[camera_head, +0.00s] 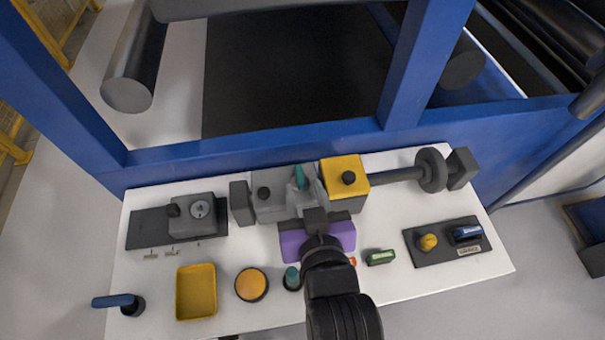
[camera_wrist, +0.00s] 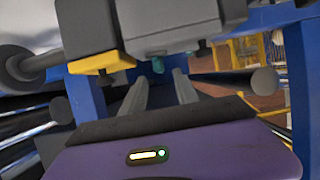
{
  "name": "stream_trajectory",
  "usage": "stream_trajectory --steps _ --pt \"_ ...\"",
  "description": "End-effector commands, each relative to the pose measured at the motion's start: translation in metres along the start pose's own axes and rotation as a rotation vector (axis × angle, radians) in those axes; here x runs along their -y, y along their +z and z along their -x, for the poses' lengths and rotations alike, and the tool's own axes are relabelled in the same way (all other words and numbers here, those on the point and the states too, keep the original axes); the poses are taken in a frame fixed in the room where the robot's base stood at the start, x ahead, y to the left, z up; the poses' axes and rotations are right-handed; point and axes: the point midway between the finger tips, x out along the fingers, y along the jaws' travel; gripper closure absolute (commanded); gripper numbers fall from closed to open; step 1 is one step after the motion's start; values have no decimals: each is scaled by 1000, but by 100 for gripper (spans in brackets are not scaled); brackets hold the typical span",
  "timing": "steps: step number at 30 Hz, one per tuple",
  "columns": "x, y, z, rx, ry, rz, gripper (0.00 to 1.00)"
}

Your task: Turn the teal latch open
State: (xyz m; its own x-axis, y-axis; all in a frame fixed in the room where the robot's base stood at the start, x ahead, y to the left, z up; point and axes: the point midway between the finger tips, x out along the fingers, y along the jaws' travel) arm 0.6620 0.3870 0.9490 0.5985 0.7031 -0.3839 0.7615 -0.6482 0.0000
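The teal latch (camera_head: 299,178) stands upright at the grey block in the middle of the bench's machine row. It also shows in the wrist view (camera_wrist: 158,65), small and partly hidden under a grey housing. My gripper (camera_head: 304,192) has a purple body and is right in front of the latch. In the wrist view its two grey fingers (camera_wrist: 161,76) are apart, with the latch just beyond and between their tips. No contact with the latch is clear, and nothing shows between the fingers.
A yellow block (camera_head: 344,188) with a black knob sits right of the latch. A grey block (camera_head: 270,197) is on its left. A blue frame (camera_head: 245,146) runs behind. A yellow tray (camera_head: 196,292), an orange button (camera_head: 251,285) and a green item (camera_head: 380,257) lie in front.

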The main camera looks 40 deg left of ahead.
Motion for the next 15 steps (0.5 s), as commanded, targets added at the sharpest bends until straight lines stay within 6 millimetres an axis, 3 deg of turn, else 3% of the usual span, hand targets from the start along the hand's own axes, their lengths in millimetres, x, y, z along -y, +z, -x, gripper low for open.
stream_trajectory --steps 6,15 --pt "0 0 -31 0 0 1 64" --pt "0 0 -45 -1 1 0 64"
